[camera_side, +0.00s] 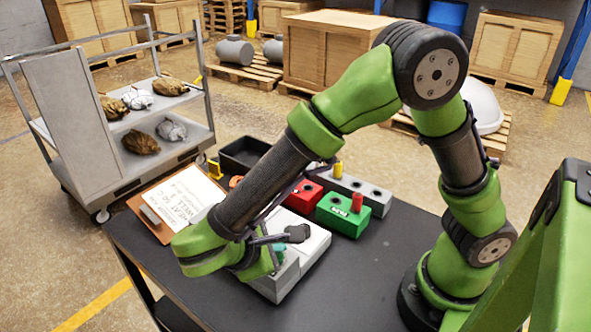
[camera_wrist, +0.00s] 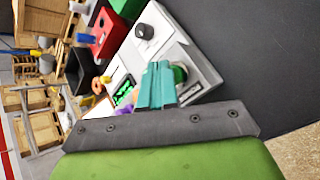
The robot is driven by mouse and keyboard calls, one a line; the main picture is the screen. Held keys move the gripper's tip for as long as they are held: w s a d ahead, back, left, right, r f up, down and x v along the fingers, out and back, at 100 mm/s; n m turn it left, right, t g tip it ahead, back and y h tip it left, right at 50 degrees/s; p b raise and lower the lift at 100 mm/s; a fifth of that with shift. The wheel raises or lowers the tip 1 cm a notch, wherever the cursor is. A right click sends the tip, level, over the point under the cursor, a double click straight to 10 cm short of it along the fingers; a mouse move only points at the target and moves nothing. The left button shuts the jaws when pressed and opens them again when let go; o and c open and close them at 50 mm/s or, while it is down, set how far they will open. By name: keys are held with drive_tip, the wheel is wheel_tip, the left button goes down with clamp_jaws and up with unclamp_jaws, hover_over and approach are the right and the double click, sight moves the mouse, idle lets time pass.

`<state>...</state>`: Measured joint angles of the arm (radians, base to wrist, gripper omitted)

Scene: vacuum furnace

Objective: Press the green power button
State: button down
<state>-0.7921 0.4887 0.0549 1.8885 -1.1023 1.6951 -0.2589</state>
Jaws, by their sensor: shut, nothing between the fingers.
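The white and grey control unit (camera_side: 312,240) sits on the dark table, and its panel (camera_wrist: 165,40) also shows in the wrist view with a black knob (camera_wrist: 145,31) and a small lit green screen (camera_wrist: 124,92). The green power button (camera_wrist: 181,74) shows on the panel, partly covered by my fingers. My gripper (camera_wrist: 158,68) has teal fingers that are together and empty, right beside the button in the picture. I cannot tell whether they touch it. In the side view my gripper (camera_side: 279,252) is low over the unit, and the button is not clearly visible.
Behind the unit are a red box (camera_side: 303,197), a green box (camera_side: 340,218) with a red peg, and a grey block (camera_side: 378,195) with a yellow peg. A clipboard (camera_side: 160,205) and black tray (camera_side: 243,153) lie left. The table's front right is clear.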

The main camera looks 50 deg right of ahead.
drive_tip(key=shift+f, duration=0.1)
idle(0.5)
drive_tip(key=shift+f, duration=0.35)
drive_tip(key=shift+r, duration=0.45)
drive_tip(key=shift+r, duration=3)
